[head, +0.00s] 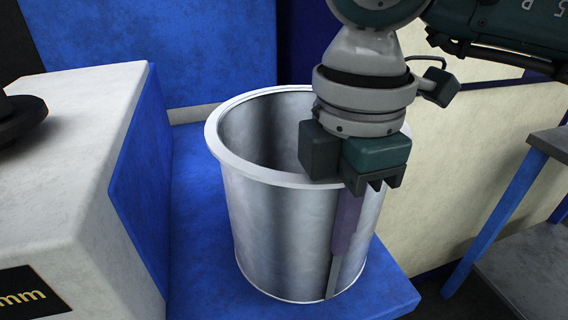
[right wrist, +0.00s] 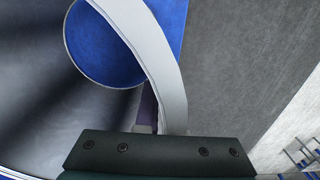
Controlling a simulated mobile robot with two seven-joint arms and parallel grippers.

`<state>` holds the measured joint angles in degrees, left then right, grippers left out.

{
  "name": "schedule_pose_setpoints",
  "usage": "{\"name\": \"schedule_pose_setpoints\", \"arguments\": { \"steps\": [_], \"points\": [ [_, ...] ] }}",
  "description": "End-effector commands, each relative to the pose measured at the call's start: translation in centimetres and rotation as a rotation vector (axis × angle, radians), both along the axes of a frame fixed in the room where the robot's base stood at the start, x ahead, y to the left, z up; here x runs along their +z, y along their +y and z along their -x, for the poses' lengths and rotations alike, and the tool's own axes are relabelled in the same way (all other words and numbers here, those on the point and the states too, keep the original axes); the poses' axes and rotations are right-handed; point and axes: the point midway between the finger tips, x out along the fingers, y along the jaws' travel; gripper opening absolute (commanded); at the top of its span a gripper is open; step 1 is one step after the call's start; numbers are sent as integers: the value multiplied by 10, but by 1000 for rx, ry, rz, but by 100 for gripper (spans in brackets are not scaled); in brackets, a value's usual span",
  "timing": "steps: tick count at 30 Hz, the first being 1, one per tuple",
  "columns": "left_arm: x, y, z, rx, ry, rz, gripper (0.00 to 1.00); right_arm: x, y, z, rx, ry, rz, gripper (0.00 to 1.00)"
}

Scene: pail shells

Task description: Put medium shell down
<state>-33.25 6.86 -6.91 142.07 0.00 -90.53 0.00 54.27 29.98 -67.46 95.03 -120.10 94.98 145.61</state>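The medium shell (head: 270,225) is a shiny metal pail shell with a wide pale rim. In the head view it stands upright over the blue platform (head: 195,230), its lower edge at or very near the surface; I cannot tell if it touches. My right gripper (head: 334,280) points down at the shell's right side, shut on its wall. One long finger runs down the outside; the other is hidden inside. In the right wrist view the rim (right wrist: 158,55) passes by the fingers, and blue shows through the shell's round bottom opening. My left gripper is not in view.
A white block with a blue side (head: 85,150) stands close to the left of the shell. A cream panel (head: 440,170) is behind on the right. A grey table with blue legs (head: 525,250) stands at the far right. The platform's front edge is close to the shell.

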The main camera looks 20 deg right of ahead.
Motion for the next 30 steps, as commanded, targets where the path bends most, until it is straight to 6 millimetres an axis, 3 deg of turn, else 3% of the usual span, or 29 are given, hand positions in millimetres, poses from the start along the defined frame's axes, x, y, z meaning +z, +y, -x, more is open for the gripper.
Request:
{"name": "schedule_pose_setpoints", "arguments": {
  "steps": [13, 15, 21, 30],
  "points": [
    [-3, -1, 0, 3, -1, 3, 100, -8, 0, -1, 1, -4, -1, 0],
    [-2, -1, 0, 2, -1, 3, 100, -8, 0, 0, 1, -1, 0, 13],
    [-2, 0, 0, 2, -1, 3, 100, -7, 0, 0, 0, -1, 0, 35],
    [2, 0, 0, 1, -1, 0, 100, -2, 0, 0, 0, -2, 0, 35]
  ]
}}
